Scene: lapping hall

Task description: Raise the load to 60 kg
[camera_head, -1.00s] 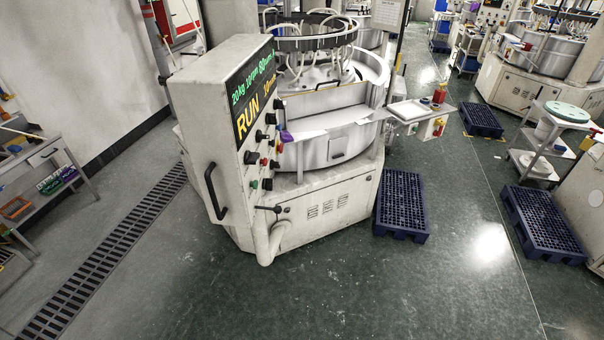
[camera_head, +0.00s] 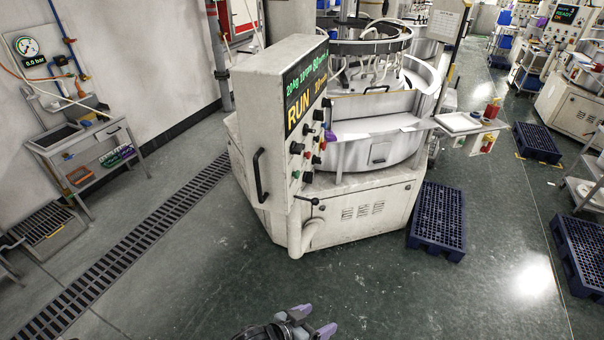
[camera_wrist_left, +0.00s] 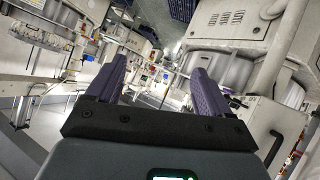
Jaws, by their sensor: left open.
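The lapping machine (camera_head: 275,125) stands in the middle of the head view. Its display (camera_head: 306,88) reads RUN in yellow, with a green line above that seems to start with 20 kg. Below the display, its control panel carries several black knobs (camera_head: 308,139) and coloured buttons (camera_head: 295,148). My left gripper (camera_head: 311,322) is at the bottom edge of the head view, in front of the machine and well apart from it. In the left wrist view its two purple fingers (camera_wrist_left: 159,85) are spread with nothing between them. My right gripper is not in view.
Blue pallets (camera_head: 437,220) lie right of the machine. A small tray (camera_head: 460,122) juts from its right side. A sink bench (camera_head: 80,150) stands at the left wall, and a floor grate (camera_head: 150,230) runs between. The floor in front is clear.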

